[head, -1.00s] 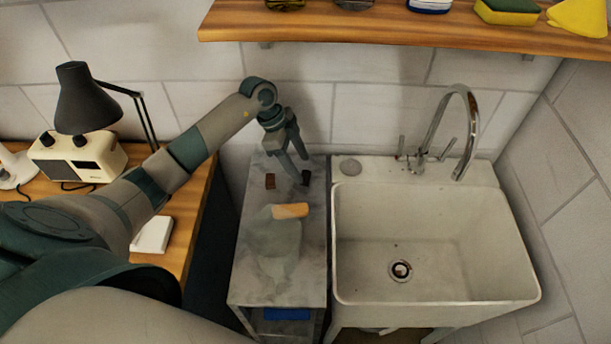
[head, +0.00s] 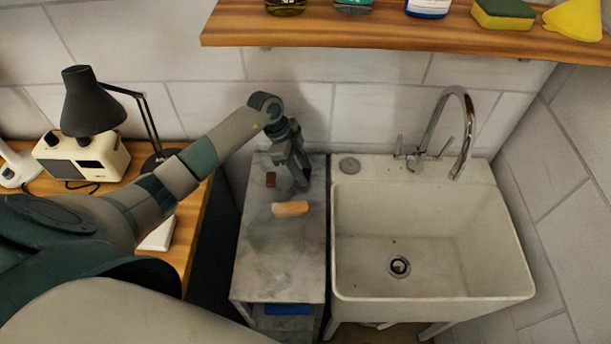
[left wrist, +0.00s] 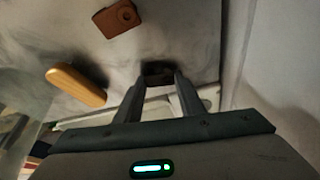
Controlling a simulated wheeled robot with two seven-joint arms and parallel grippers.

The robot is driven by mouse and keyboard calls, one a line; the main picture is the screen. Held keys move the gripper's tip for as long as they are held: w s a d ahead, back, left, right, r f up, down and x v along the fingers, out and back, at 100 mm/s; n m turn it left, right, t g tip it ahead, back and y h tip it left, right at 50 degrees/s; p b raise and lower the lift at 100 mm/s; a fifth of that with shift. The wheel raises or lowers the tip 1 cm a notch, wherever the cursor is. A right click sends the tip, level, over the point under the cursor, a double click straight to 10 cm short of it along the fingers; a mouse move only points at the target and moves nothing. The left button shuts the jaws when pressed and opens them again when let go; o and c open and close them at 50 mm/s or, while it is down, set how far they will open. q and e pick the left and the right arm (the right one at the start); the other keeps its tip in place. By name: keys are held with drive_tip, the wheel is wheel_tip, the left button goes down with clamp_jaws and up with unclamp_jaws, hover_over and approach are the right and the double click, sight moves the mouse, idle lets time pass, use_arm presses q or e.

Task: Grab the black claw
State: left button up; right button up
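A small dark object, which looks like the black claw (left wrist: 158,69), lies on the grey marble top. In the left wrist view it is at the tips of my left gripper (left wrist: 160,80), between or just beyond the two fingers. My left gripper (head: 299,181) is low over the back right of the marble stand in the head view and hides the dark object there. Its fingers are apart; I cannot tell whether they touch the object. My right gripper is in neither view.
A brown block (head: 270,180) and an orange-tan bar (head: 290,209) lie on the marble stand (head: 255,275), left of and in front of the gripper. A white sink (head: 345,250) with a tap adjoins on the right. A wooden shelf (head: 400,35) hangs above.

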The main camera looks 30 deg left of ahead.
sight(310, 174)
use_arm(q)
drive_tip(key=shift+c, duration=1.1)
drive_tip(key=shift+r, duration=0.1)
drive_tip(key=shift+r+b, duration=0.45)
drive_tip(key=shift+r, duration=0.05)
wheel_tip(310, 174, up, 2)
drive_tip(key=shift+w+r+b, duration=0.1)
drive_tip(key=shift+r+b, duration=0.05)
drive_tip(key=shift+b, duration=0.55)
drive_tip(key=s+d+r+b, duration=0.4)
drive_tip(key=d+r, duration=0.3)
drive_tip(key=d, duration=0.4)
drive_tip(key=shift+r, duration=0.25)
drive_tip(key=shift+s, duration=0.1)
